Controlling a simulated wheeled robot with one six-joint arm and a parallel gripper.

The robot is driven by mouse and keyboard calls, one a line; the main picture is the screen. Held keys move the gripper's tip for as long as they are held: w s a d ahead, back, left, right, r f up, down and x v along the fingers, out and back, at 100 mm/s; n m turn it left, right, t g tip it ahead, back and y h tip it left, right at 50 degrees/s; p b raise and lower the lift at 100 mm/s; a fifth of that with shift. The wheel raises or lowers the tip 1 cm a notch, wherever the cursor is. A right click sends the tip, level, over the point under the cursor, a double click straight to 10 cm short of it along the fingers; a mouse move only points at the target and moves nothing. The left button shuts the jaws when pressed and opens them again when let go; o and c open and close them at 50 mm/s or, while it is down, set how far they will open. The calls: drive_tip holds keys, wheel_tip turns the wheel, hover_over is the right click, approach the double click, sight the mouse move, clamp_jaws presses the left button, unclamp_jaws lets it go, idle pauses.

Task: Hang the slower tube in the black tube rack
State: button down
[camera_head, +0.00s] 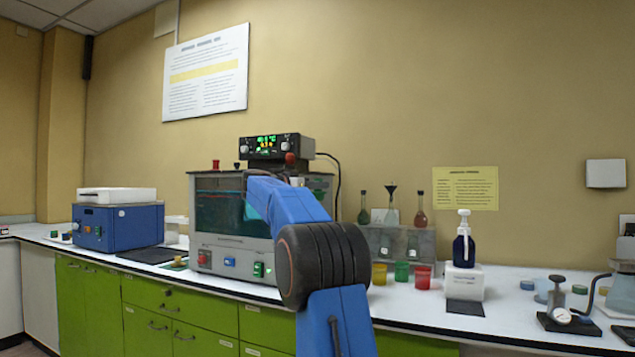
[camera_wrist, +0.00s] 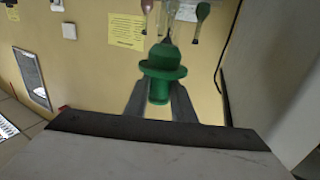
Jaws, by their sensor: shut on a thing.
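In the wrist view my gripper (camera_wrist: 160,100) is shut on a green flanged stopper (camera_wrist: 163,68), with one finger on each side. I cannot make out a tube body attached to it. In the head view my gripper and the stopper are hidden behind my blue arm, which reaches over the bath's right part. The glass-fronted bath (camera_head: 208,205) stands mid-counter with a red stopper (camera_head: 215,164) and a dark one (camera_head: 237,165) on its top left. I cannot clearly identify the black tube rack in either view.
A grey stand (camera_head: 412,245) with several small flasks is right of the bath, behind yellow, green (camera_head: 402,271) and red (camera_head: 423,277) cups. A pump bottle (camera_head: 464,242) stands farther right. A blue machine (camera_head: 118,226) is at left. A controller (camera_head: 270,147) sits above the bath.

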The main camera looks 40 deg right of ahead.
drive_tip(key=shift+f, duration=7.55)
drive_tip(key=shift+a+f, duration=0.1)
drive_tip(key=shift+f, duration=0.4)
drive_tip(key=c, duration=1.4)
unclamp_jaws()
drive_tip(key=a, duration=1.7)
drive_tip(key=shift+a, duration=0.2)
